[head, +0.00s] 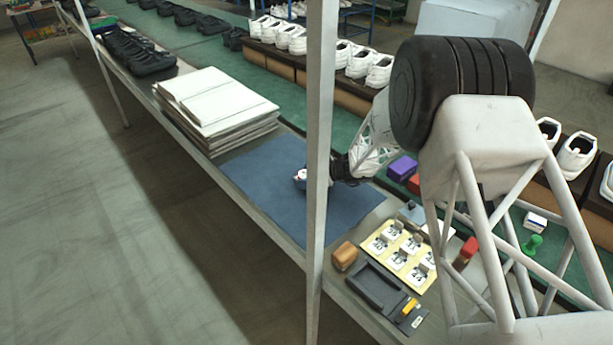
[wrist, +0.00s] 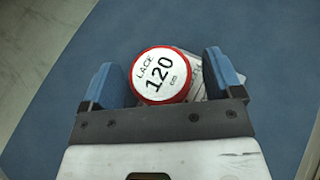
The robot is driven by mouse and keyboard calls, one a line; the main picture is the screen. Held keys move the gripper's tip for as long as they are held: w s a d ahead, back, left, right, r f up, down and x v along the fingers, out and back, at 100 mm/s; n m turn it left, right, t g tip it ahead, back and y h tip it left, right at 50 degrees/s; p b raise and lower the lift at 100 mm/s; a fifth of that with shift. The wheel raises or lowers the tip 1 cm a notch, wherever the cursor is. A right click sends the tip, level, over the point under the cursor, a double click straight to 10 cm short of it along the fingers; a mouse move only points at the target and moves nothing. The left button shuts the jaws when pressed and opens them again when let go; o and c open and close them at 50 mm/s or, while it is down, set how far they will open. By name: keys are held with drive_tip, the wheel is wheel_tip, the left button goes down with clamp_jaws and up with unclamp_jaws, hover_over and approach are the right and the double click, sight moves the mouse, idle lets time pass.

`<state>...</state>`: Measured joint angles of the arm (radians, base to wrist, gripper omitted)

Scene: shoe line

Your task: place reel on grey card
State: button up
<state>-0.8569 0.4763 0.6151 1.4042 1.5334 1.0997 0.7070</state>
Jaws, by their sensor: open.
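The reel (wrist: 161,75) is a round red disc with a white top label reading "LACE 120 cm". In the wrist view it lies between the two blue fingers of my gripper (wrist: 160,72), which is open, with a gap to each finger. A pale grey card (wrist: 197,78) with faint print shows beside and partly behind the reel; the reel covers part of it, and I cannot tell how much of the reel rests on it. In the head view the reel (head: 299,175) is small on the blue mat, and the post partly hides my gripper.
The blue mat (head: 262,178) is mostly clear. A stack of white sheets (head: 215,100) stands beyond it. A tan block (head: 345,256), a dark tray (head: 380,287) and a card with several labels (head: 400,250) lie nearer. An upright post (head: 318,150) crosses the head view.

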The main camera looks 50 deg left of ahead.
drive_tip(key=v, duration=1)
drive_tip(key=shift+w+d+r, duration=0.15)
drive_tip(key=shift+d, duration=0.2)
drive_tip(key=shift+w+d+r, duration=0.15)
drive_tip(key=shift+w+d, duration=0.05)
drive_tip(key=shift+d, duration=0.05)
idle(0.4)
drive_tip(key=shift+d+r, duration=0.15)
drive_tip(key=shift+r, duration=0.05)
drive_tip(key=d+r+n+t+h, duration=0.1)
drive_tip(key=d+r+n+t, duration=0.1)
drive_tip(key=d+r, duration=0.85)
drive_tip(key=d+r+n+t+h, duration=0.15)
drive_tip(key=d+r, duration=0.35)
drive_tip(key=d, duration=1)
drive_tip(key=d+r+n+t+h, duration=0.1)
drive_tip(key=d+r+n+h, duration=0.15)
drive_tip(key=d+r, duration=0.75)
drive_tip(key=s+d+r+n+t+h, duration=0.15)
drive_tip(key=s+d, duration=0.35)
drive_tip(key=d, duration=0.5)
drive_tip(key=s+d+r+n+t+h, duration=0.15)
drive_tip(key=s+d, duration=0.35)
drive_tip(key=d, duration=0.6)
drive_tip(key=s+d+n+t+h, duration=0.2)
drive_tip(key=s+d+h, duration=0.1)
drive_tip(key=s+d, duration=1.2)
drive_tip(key=shift+s+d+r+t, duration=0.3)
drive_tip(key=shift+s+d+t, duration=0.05)
drive_tip(key=shift+s, duration=0.05)
